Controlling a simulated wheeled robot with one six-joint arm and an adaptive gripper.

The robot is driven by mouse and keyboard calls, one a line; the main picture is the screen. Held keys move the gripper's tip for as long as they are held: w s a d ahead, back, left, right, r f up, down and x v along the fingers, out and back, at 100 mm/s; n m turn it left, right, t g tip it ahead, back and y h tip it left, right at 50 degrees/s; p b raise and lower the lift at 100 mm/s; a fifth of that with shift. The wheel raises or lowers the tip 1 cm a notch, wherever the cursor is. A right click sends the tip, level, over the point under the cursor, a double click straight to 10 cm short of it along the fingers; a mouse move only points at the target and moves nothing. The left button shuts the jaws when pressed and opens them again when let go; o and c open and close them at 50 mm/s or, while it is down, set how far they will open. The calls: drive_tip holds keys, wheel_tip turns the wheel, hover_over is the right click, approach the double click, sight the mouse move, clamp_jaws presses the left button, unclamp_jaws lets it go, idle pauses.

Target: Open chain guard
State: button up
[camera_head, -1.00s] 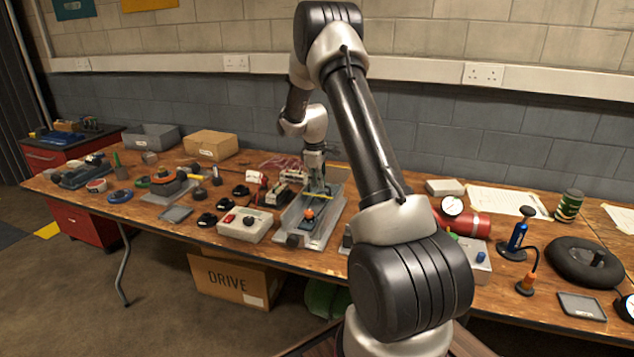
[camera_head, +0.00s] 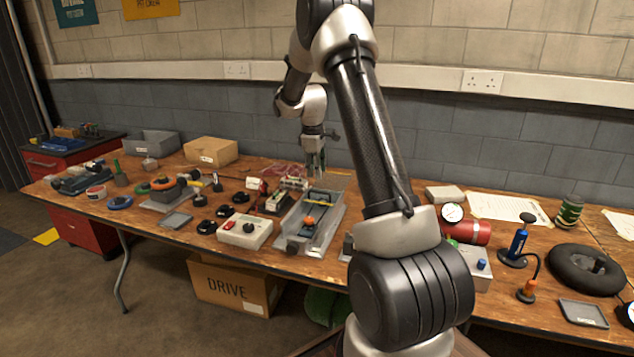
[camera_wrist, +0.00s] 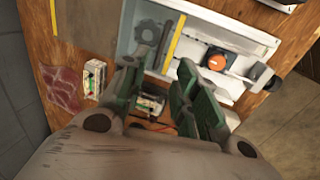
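The metal chain unit (camera_head: 333,225) is a pale grey open tray on the bench, with an orange knob (camera_head: 309,220) in it. In the wrist view the tray (camera_wrist: 262,42) shows a dark toothed wheel (camera_wrist: 146,31), a yellow strip (camera_wrist: 174,43) and the orange knob (camera_wrist: 216,62). I cannot tell for sure which part is the chain guard. My gripper (camera_head: 315,168) is above the back end of the tray, apart from it. In the wrist view its green fingers (camera_wrist: 158,72) are spread, with nothing between them.
A white control box (camera_head: 245,230) with a red button stands left of the tray, near several black round parts. A small battery-like block (camera_head: 277,202) is close to the tray's left side. A red cylinder (camera_head: 470,232) lies to the right. Open bench shows behind the tray.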

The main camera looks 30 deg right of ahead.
drive_tip(key=shift+s+a+r, duration=0.15)
drive_tip(key=shift+r, duration=0.75)
drive_tip(key=shift+s+a+r, duration=0.1)
drive_tip(key=shift+a+r, duration=0.05)
drive_tip(key=shift+r, duration=0.75)
drive_tip(key=s+a+f+m+g, duration=0.2)
drive_tip(key=s+f+m, duration=0.15)
drive_tip(key=s, duration=0.25)
drive_tip(key=s+a+r+m+t, duration=0.1)
drive_tip(key=s+a+r, duration=0.3)
drive_tip(key=s, duration=0.7)
drive_tip(key=s+a+r+m+t+y, duration=0.1)
drive_tip(key=s+a+r, duration=0.4)
drive_tip(key=s, duration=0.5)
drive_tip(key=s+a+r+m+t, duration=0.2)
drive_tip(key=s+a+r, duration=0.3)
drive_tip(key=s+r, duration=0.3)
drive_tip(key=s+t, duration=0.1)
drive_tip(key=s, duration=0.2)
drive_tip(key=shift+s+a+y, duration=0.2)
drive_tip(key=shift+s+y, duration=0.1)
drive_tip(key=shift+y, duration=0.1)
drive_tip(key=shift+r, duration=0.1)
